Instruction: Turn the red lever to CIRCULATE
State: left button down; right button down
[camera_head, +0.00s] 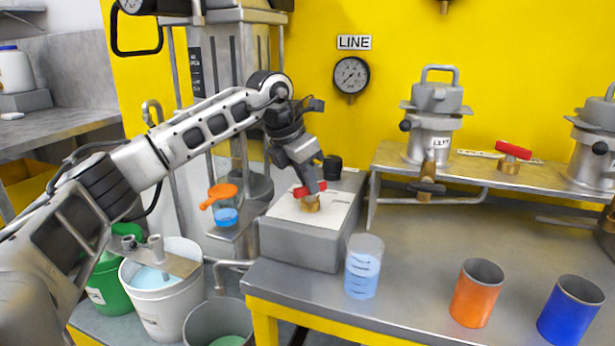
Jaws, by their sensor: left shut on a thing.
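A red lever (301,191) sits on a brass valve stem on top of a grey box (295,247) with a white label plate. My left gripper (309,186) reaches down from above and is shut on this lever, hiding part of it. The lettering on the plate is too small to read, so I cannot tell which position the lever points to. A second red lever (514,150) on a brass valve sits on the raised shelf at the right, beside a narrow label strip. My right gripper is not in view.
A clear cup (363,266), an orange cup (476,292) and a blue cup (570,310) stand on the steel table. A pump marked LEFT (433,120) stands on the shelf. Buckets (160,289) stand at lower left. The table's middle is clear.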

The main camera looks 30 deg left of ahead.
pick_arm(q)
jog(key=shift+r+n+y+p, duration=0.1)
jog(key=shift+n+y+p, duration=0.2)
jog(key=shift+n, duration=0.5)
jog(key=shift+d+n+t+y+p, duration=0.15)
jog(key=shift+n+t+y+p, duration=0.2)
jog(key=shift+n, duration=0.85)
jog(key=n+y, duration=0.1)
jog(key=n, duration=0.1)
jog(key=shift+n, duration=0.3)
jog(key=shift+n+y+p, duration=0.25)
jog(key=shift+n+p, duration=0.05)
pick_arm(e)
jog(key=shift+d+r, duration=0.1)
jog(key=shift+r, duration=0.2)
pick_arm(q)
jog(key=c, duration=1.5)
grip_release()
jog(key=shift+o, duration=0.2)
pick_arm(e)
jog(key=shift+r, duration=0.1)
pick_arm(q)
jog(key=p+v, duration=0.1)
jog(key=v, duration=1.5)
jog(key=shift+w, duration=0.2)
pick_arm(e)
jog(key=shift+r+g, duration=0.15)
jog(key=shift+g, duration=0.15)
